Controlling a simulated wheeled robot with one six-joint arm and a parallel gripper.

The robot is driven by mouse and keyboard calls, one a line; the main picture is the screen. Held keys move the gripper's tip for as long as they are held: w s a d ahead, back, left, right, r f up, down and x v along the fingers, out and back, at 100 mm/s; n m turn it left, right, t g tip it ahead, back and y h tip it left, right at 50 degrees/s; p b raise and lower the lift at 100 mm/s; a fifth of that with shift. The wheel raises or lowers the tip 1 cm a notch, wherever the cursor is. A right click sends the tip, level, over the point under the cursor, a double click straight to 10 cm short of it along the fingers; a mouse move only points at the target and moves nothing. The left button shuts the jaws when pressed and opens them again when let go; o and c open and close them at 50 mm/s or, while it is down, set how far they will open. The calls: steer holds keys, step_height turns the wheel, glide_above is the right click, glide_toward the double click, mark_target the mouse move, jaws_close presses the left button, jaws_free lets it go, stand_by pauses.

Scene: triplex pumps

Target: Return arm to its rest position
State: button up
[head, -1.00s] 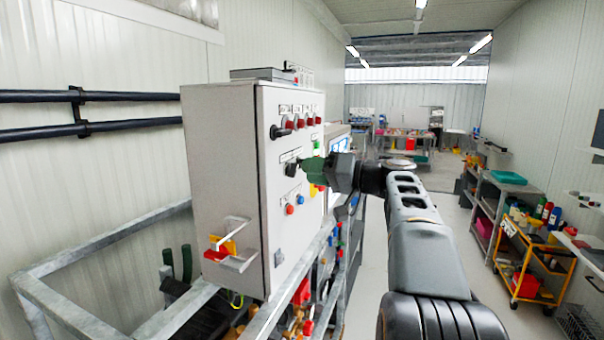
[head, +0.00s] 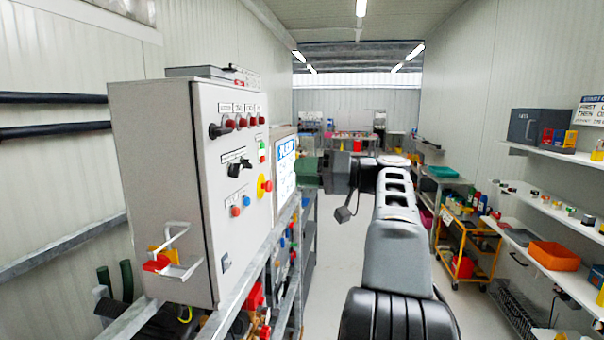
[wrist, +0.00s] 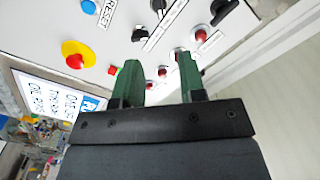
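My arm (head: 395,240) reaches forward in the head view, bent at the wrist toward the control cabinet on the left. My gripper (wrist: 158,76) shows in the wrist view as two green fingers held apart, with nothing between them. In the head view the green gripper end (head: 300,168) is to the right of the cabinet face, in front of a sign. The light grey control cabinet (head: 160,190) has red and blue buttons, black switches and a yellow-red emergency stop (head: 265,187). In the wrist view the cabinet panel (wrist: 108,52) lies beyond the fingertips, which look apart from it.
A metal frame (head: 70,245) supports the cabinet. On the right stand a yellow trolley (head: 467,235) and shelves (head: 560,155) with an orange bin (head: 554,256). The aisle floor (head: 325,255) between is clear. A white sign (head: 285,165) stands beside the cabinet.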

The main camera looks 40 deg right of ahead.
stand_by(0.3)
step_height(320, 180, down, 19)
steer(key=m+g+h, duration=0.4)
steer(key=m+h, duration=0.3)
steer(key=m, duration=0.1)
steer(key=s+a+f+n+g+h, duration=0.1)
steer(key=s+a+f+n+g, duration=0.1)
steer(key=a, duration=0.5)
steer(key=s+a+f+n+g+h+p, duration=0.1)
steer(key=s+a+f+n+h, duration=0.1)
steer(key=s+a+f+n, duration=0.2)
steer(key=s+a+f+n+g+h+p, duration=0.1)
steer(key=s+a+f+n+g+h, duration=0.1)
steer(key=s+a+f, duration=0.3)
steer(key=a+f, duration=0.3)
steer(key=a, duration=0.1)
steer(key=shift+s+a+n+g, duration=0.3)
steer(key=shift+s+a+n, duration=0.1)
steer(key=shift+c, duration=0.4)
